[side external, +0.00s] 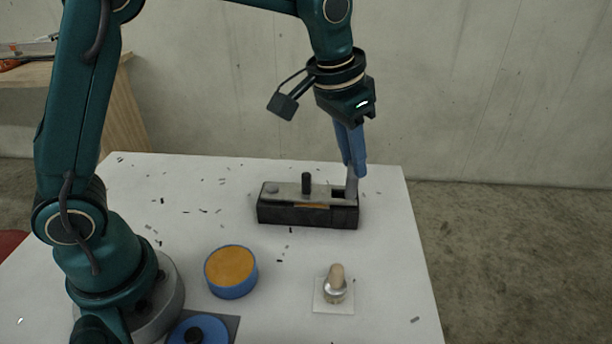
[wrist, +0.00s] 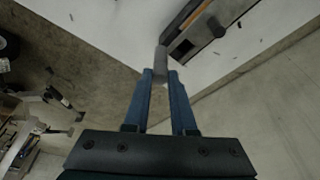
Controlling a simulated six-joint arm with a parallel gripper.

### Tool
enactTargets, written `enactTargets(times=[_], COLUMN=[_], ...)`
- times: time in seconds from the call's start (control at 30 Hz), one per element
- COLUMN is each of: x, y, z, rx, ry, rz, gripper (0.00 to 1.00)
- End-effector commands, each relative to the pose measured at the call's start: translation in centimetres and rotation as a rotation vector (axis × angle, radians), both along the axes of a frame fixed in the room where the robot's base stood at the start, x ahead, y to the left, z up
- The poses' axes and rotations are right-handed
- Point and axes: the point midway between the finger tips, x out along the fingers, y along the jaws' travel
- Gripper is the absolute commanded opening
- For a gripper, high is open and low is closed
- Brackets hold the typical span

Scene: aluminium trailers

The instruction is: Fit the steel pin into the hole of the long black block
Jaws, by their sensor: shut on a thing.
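The long black block (side external: 285,214) lies on the white table with a pale grey top. A dark square hole (side external: 339,194) opens near its right end, and a short black peg (side external: 306,182) stands up from its middle. My gripper (side external: 357,168), with blue fingers, is shut on the grey steel pin (side external: 352,187). The pin points down at the block's right end, just right of the dark opening; I cannot tell whether it touches the block. In the wrist view the pin (wrist: 160,62) sits between the fingertips, beside the block (wrist: 187,27).
A blue round tin with an orange top (side external: 231,268) and a small metal and tan piece on a white square (side external: 335,285) stand in front. A blue disc (side external: 198,330) lies near my base. Dark chips are scattered about. The table's right edge is close to the block.

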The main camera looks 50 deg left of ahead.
Motion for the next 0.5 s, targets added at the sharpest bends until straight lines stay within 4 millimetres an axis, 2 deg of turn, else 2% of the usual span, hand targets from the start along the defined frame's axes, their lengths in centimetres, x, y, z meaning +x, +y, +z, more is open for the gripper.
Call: enactTargets(times=[0.1, 0.23, 0.5], x=[-0.1, 0.0, 1.9], y=[1.9, 3.2, 4.0], z=[1.2, 1.8, 0.3], rx=[-0.002, 0.0, -0.001], ry=[-0.003, -0.001, 0.002], rz=[0.005, 0.003, 0.0], gripper=[0.0, 0.0, 0.0])
